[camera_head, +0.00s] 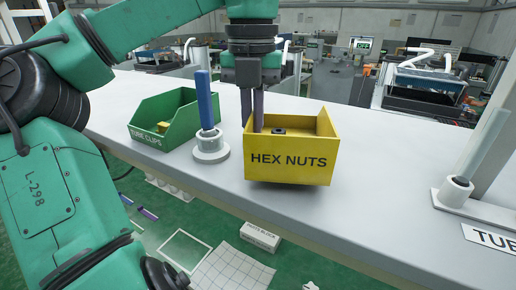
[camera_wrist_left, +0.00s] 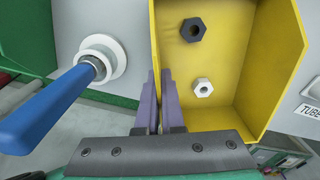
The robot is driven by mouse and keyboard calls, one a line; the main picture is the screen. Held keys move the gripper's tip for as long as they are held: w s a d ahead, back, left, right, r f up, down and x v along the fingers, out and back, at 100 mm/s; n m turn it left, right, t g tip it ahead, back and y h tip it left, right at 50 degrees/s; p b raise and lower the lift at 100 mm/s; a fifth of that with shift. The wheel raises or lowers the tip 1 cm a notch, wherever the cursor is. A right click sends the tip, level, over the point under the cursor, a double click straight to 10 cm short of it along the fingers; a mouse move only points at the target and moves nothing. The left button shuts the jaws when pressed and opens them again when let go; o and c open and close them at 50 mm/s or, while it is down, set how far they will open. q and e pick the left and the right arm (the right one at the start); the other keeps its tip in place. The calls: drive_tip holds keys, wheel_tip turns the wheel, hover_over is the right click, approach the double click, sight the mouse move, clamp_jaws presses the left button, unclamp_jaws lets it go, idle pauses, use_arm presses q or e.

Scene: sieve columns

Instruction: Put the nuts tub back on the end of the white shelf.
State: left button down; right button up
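The yellow nuts tub (camera_head: 290,172), labelled HEX NUTS, is over the white shelf (camera_head: 375,205) near its front edge. A dark shadow shows under it; I cannot tell whether it touches the shelf. My left gripper (camera_head: 252,122) points down at the tub's left wall. In the left wrist view, its purple fingers (camera_wrist_left: 165,105) are close together with the wall of the tub (camera_wrist_left: 230,75) between them. They look shut on that wall. A dark nut (camera_wrist_left: 193,30) and a pale nut (camera_wrist_left: 203,88) lie inside. My right gripper is not in view.
A blue rod (camera_head: 207,100) stands in a white round holder (camera_head: 211,148) just left of the tub. A green tub (camera_head: 165,120) labelled TUBE CLIPS is further left. A pale tube (camera_head: 480,145) stands at the right. The shelf between tub and tube is clear.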

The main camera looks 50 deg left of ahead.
use_arm(q)
wheel_tip(320, 180, down, 2)
drive_tip(key=shift+s+f, duration=0.1)
drive_tip(key=shift+s, duration=0.05)
drive_tip(key=c, duration=1)
unclamp_jaws()
drive_tip(key=shift+c, duration=0.2)
drive_tip(key=shift+r, duration=0.25)
wheel_tip(320, 180, up, 5)
drive_tip(key=shift+f, duration=0.1)
wheel_tip(320, 180, up, 7)
drive_tip(key=p, duration=0.3)
drive_tip(key=shift+d+p, duration=0.1)
drive_tip(key=shift+p, duration=0.25)
